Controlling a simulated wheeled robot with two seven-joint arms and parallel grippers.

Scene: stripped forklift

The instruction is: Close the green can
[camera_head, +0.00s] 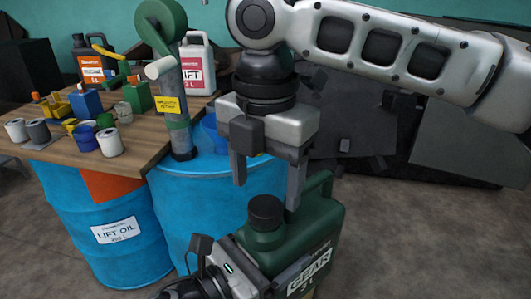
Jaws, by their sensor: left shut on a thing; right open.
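The green can (318,232) with a "GEAR" label is at the lower centre of the head view. A black cap (265,212) sits upright at its neck; how tightly it is seated cannot be told. My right gripper (266,195) points down above the cap. Its two fingers are apart, one on each side of the cap in the picture, with nothing between them. My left gripper (232,268) is low beside the can's left side and shut on the can. The exact contact and the can's underside are hidden.
Blue drums (121,232) stand left and behind. A wooden board (60,147) carries small cans, bottles and a white "LIFT" jug (197,62). A green pump (165,22) rises from the nearer drum (200,203). Dark panels stand behind; floor (420,245) on the right is clear.

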